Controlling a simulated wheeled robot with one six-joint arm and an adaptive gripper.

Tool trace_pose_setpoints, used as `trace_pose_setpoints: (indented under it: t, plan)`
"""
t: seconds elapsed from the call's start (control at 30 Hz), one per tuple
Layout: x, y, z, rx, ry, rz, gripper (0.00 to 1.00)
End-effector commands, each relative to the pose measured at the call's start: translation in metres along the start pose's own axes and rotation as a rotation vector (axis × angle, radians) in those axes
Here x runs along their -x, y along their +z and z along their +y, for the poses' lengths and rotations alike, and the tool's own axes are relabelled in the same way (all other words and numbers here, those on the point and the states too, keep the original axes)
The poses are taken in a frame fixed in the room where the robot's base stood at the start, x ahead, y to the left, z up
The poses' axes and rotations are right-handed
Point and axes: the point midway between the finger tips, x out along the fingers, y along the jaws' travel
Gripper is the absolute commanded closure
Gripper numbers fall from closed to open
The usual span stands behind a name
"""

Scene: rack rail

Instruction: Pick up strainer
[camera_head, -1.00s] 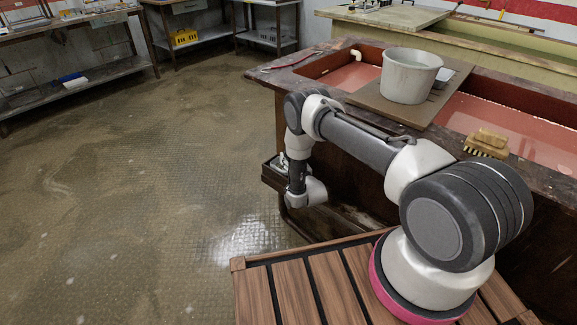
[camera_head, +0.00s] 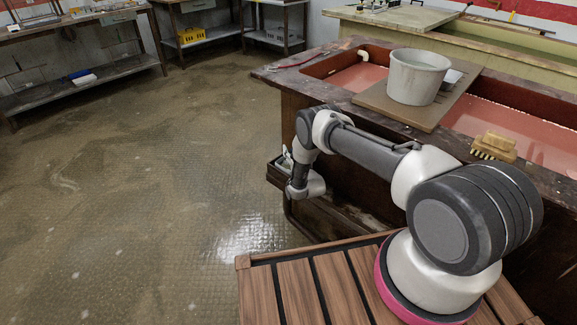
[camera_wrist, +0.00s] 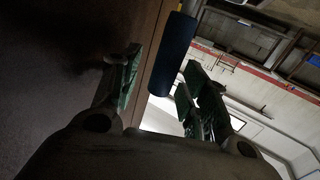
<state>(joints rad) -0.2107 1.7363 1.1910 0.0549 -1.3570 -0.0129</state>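I cannot make out a strainer for certain in either view. In the wrist view, a dark blue cylinder (camera_wrist: 173,55) lies in the gap between my gripper's fingers, or just beyond it. It may be a handle, but I cannot tell what it belongs to. My gripper (camera_wrist: 162,62) is open, with one dark green-grey finger on each side of the cylinder and visible gaps. In the head view, my gripper (camera_head: 286,160) is mostly hidden behind my wrist, low beside the left end of the bench.
The dark wooden bench (camera_head: 285,84) has sunken red basins. A white bucket (camera_head: 416,80) stands on a board (camera_head: 373,98) across them. A brush (camera_head: 494,146) lies at right. A small low ledge (camera_head: 275,175) is beside my wrist. The floor (camera_head: 150,200) at left is clear.

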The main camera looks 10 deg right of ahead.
Motion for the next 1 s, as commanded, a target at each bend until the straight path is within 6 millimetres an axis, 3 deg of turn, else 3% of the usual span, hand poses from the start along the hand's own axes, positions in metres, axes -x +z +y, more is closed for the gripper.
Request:
trace_pose_setpoints:
  t: [0.03,0.23,0.67,1.0]
  plan:
    - [0.000,0.000,0.000,0.000,0.000,0.000,0.66]
    - [0.000,0.000,0.000,0.000,0.000,0.000,1.00]
    - [0.001,-0.006,-0.003,0.000,-0.001,0.001,1.00]
    - [0.001,-0.057,-0.004,0.000,0.000,0.003,1.00]
